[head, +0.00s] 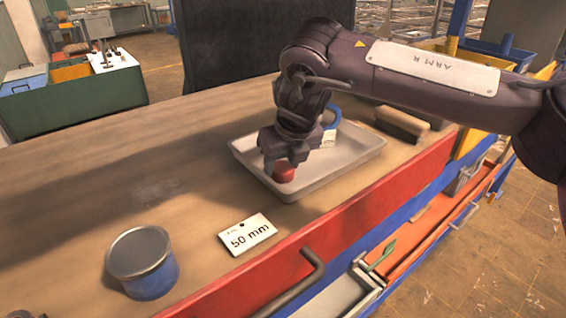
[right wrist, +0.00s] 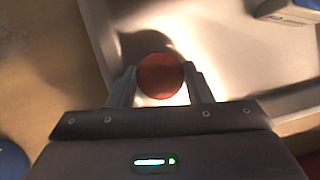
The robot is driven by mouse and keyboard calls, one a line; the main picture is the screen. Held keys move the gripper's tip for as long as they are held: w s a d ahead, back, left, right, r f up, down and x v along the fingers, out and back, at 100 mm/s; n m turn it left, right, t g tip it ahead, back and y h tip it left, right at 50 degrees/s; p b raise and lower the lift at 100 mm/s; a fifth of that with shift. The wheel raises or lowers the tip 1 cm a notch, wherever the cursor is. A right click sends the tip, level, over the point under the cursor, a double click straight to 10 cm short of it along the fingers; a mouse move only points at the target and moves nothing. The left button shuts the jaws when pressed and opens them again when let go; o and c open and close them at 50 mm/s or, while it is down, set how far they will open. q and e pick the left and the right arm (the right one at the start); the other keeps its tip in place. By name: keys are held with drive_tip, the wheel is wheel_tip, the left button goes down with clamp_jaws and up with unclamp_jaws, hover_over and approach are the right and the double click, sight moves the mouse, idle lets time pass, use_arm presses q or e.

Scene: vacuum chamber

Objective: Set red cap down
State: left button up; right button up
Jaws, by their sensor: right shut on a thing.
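The red cap (head: 284,172) is held at the tips of my right gripper (head: 275,164), low over the left part of a pale tray (head: 365,161). In the right wrist view the round red cap (right wrist: 160,76) sits between the two fingers of the gripper (right wrist: 161,88), and the tray's rim (right wrist: 97,38) runs beside it. A dark shadow lies next to the cap on the tray floor. I cannot tell whether the cap touches the tray. My left gripper is not in view.
A blue ring-shaped item with a white tag (head: 329,138) is in the tray's far part. A brown block (head: 402,123) is beyond the tray.

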drive_tip(key=o, duration=0.7)
drive_tip(key=shift+f, duration=0.1)
drive_tip(key=shift+o, duration=0.2)
drive_tip(key=b+v, duration=0.1)
drive_tip(key=v, duration=0.6)
drive_tip(key=shift+r, duration=0.45)
